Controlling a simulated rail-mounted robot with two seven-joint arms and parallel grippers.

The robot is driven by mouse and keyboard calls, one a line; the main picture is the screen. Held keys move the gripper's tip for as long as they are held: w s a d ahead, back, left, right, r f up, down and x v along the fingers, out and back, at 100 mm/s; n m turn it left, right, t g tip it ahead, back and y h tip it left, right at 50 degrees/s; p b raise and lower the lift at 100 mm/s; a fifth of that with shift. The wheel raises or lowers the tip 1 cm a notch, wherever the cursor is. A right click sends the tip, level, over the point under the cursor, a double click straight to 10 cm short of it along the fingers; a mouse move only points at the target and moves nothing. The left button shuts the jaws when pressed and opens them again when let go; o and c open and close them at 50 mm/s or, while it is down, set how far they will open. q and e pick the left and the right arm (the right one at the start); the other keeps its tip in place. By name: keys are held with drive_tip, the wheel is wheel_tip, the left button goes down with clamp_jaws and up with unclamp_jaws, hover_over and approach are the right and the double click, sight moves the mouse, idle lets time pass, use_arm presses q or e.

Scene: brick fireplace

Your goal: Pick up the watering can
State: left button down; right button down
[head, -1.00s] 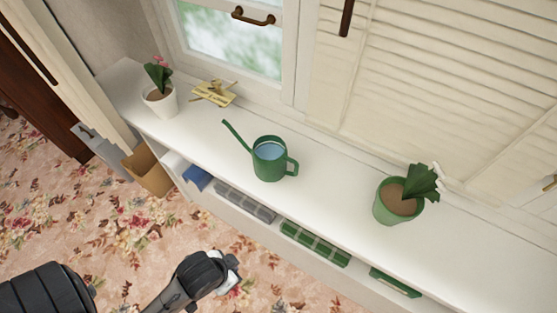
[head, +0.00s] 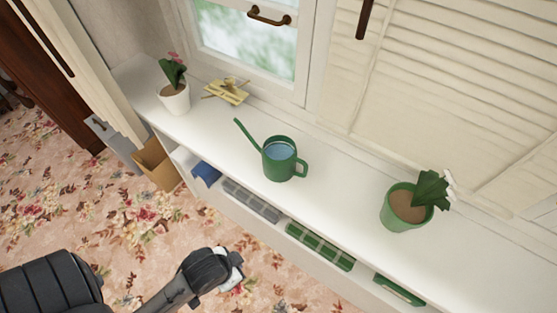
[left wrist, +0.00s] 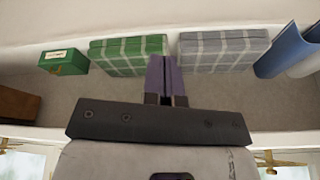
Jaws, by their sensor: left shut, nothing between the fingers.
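The green watering can (head: 279,168) stands upright on the white ledge in the head view. It has blue water inside, its spout points up-left and its handle is on the right. My left gripper (head: 236,272) is low in the head view, in front of the ledge and apart from the can; its fingers are hard to make out there. In the left wrist view its two fingers (left wrist: 166,78) are together with nothing between them, in front of the shelf under the ledge. The can is not seen in the wrist view. My right gripper is not in view.
A white pot with a plant (head: 174,97) and a yellow ornament (head: 228,92) stand left of the can. A green potted plant (head: 405,208) stands right. Folded plaid cloths (head: 320,246) lie on the shelf below. A window (head: 245,45) is behind.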

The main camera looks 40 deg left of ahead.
use_arm(q)
drive_tip(key=c, duration=1.2)
unclamp_jaws()
drive_tip(key=shift+d, duration=0.2)
drive_tip(key=shift+o, duration=0.5)
drive_tip(key=shift+a, duration=0.1)
